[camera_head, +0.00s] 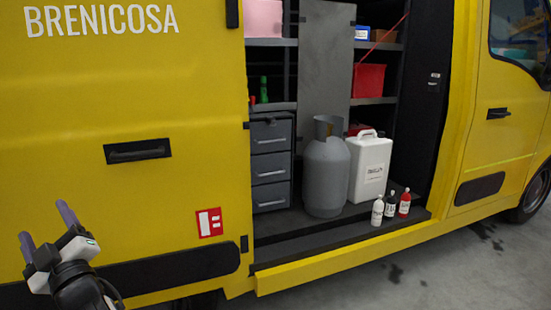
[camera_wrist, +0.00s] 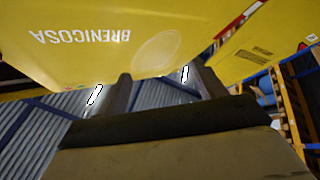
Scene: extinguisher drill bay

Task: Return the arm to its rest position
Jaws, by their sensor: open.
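My gripper (camera_head: 47,226) is at the lower left of the head view, in front of the yellow van's side. Its two grey fingers are apart and point up and to the left, with nothing between them. In the wrist view, my gripper (camera_wrist: 156,88) also shows its fingers spread and empty. Beyond them is the yellow van panel (camera_wrist: 160,40) with lettering that appears upside down. The rest of my arm is mostly out of view.
The yellow van (camera_head: 110,90) has an open side bay. A grey gas cylinder (camera_head: 326,175), a white canister (camera_head: 370,165) and small bottles (camera_head: 390,206) stand on its floor. Grey drawers (camera_head: 271,168) and shelves stand behind. Wooden racking (camera_wrist: 290,110) shows at right in the wrist view.

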